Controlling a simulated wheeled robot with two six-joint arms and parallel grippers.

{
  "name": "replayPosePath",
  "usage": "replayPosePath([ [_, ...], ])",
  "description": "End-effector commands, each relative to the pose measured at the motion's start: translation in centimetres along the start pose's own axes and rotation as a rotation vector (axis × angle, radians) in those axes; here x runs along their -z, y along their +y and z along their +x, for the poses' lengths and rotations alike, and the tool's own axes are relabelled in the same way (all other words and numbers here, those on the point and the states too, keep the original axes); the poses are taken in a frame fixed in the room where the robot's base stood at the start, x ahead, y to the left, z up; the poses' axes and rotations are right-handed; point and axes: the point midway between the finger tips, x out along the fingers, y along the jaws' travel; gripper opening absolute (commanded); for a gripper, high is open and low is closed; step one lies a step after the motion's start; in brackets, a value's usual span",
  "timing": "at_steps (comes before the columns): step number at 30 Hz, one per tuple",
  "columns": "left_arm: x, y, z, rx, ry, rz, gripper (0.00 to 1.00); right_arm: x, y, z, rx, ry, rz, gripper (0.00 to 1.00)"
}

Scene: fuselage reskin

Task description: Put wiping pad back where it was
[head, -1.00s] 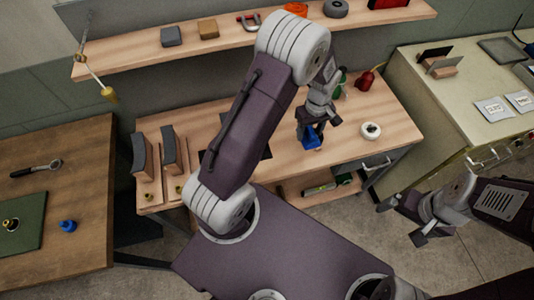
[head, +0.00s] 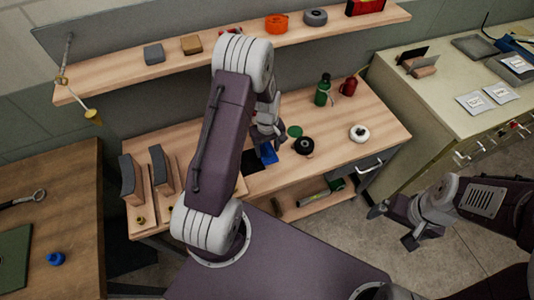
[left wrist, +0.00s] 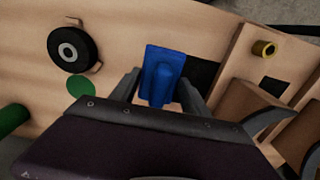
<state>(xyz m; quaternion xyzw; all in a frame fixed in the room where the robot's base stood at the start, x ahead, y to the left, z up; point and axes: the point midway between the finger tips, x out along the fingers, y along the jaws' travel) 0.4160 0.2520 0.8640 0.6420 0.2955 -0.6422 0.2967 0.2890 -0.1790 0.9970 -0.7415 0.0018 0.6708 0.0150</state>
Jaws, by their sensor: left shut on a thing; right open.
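The blue wiping pad (head: 268,153) is in my left gripper (head: 265,138), over the middle of the wooden workbench (head: 330,152). In the left wrist view the blue pad (left wrist: 165,68) sits between the two fingers of my left gripper (left wrist: 158,92). I cannot tell whether the pad touches the bench top. A dark square patch (left wrist: 201,73) shows right beside the pad in the left wrist view, partly covered by a finger. My right gripper (head: 394,226) is open and empty, off the bench's right front side.
A black roll (head: 304,146) and a green disc (head: 294,131) lie just right of the pad. A white roll (head: 359,133), a green bottle (head: 323,90) and a red bottle (head: 348,87) stand further right. Curved blocks (head: 161,168) stand at the bench's left end. A shelf (head: 190,60) runs behind.

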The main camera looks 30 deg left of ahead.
Motion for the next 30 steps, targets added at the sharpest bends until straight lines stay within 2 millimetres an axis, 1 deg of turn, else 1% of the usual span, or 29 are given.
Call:
replayPosePath([
  [4, 0.1, -0.1, 0.5, 0.001, -0.001, 0.000, 0.16, 0.0, 0.0, -0.1, 0.000, 0.000, 0.000, 0.93],
  [7, 0.0, -0.2, 2.4, 0.003, -0.004, 0.000, 0.16, 0.0, 0.0, -0.2, 0.000, 0.000, 0.000, 0.93],
  [10, 0.0, -0.2, 3.8, 0.002, -0.002, 0.000, 0.16, 0.0, 0.0, -0.3, 0.000, 0.000, 0.000, 0.93],
  [12, 0.1, -0.1, 4.1, 0.000, 0.000, 0.000, 0.16, 0.0, 0.0, -0.3, 0.000, 0.000, 0.000, 0.93],
  [18, 0.1, -0.1, 4.1, -0.001, 0.001, 0.000, 0.16, 0.0, 0.0, -0.3, 0.000, 0.000, 0.000, 0.93],
  [22, 0.1, -0.1, 4.6, 0.000, 0.000, 0.000, 0.16, 0.0, 0.0, 0.1, 0.000, 0.000, 0.000, 0.93],
  [23, 0.1, -0.1, 4.5, 0.000, 0.000, 0.000, 0.59, 0.0, 0.0, 0.0, 0.000, 0.000, 0.000, 0.93],
  [24, 0.1, -0.1, 4.4, 0.000, 0.001, 0.000, 0.70, 0.0, 0.0, -0.1, 0.000, 0.000, 0.000, 0.93],
  [25, 0.1, -0.1, 4.4, 0.000, 0.000, 0.000, 0.76, 0.0, 0.0, -0.1, 0.000, 0.000, 0.000, 0.93],
  [30, 0.1, -0.1, 4.4, 0.000, 0.000, 0.000, 0.76, 0.0, 0.0, -0.1, 0.000, 0.000, 0.000, 0.93],
])
